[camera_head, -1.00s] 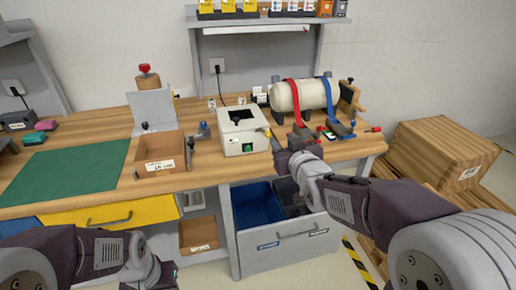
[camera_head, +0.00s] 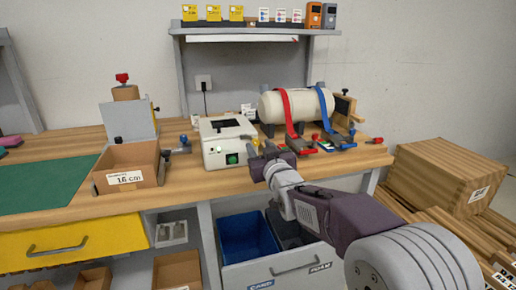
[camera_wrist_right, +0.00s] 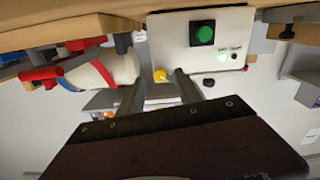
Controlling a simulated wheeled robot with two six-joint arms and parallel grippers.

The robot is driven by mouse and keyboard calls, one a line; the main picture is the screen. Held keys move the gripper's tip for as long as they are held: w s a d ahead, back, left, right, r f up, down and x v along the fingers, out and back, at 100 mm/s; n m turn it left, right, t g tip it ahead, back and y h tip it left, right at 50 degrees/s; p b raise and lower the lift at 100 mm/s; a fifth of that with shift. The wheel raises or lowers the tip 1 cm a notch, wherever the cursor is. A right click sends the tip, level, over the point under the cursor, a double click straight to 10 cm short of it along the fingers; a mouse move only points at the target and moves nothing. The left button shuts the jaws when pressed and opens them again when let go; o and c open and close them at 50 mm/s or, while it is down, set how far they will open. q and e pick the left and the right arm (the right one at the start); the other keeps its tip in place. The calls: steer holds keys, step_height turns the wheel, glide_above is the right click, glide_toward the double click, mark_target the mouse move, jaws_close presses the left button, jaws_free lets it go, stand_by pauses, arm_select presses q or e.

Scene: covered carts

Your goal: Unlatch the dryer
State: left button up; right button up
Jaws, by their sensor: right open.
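The dryer seems to be the white box (camera_head: 213,153) on the bench, with a dark-framed opening on top and a green button (camera_head: 232,158) on its front. The wrist view shows it inverted, with the button (camera_wrist_right: 203,34) and a small lit green lamp. A yellow knob (camera_head: 256,142), apparently its latch, is at the box's right side. My right gripper (camera_head: 261,148) is beside that side. In the wrist view the gripper (camera_wrist_right: 158,84) is open, with the yellow knob (camera_wrist_right: 160,75) showing between its fingers; contact cannot be told. My left gripper is not in view.
A cardboard bin (camera_head: 130,171) and green mat (camera_head: 45,183) are at the left. An open drawer (camera_head: 275,268) with a blue bin is below.

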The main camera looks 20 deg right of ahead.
steer(key=shift+w, duration=0.9)
jaws_close()
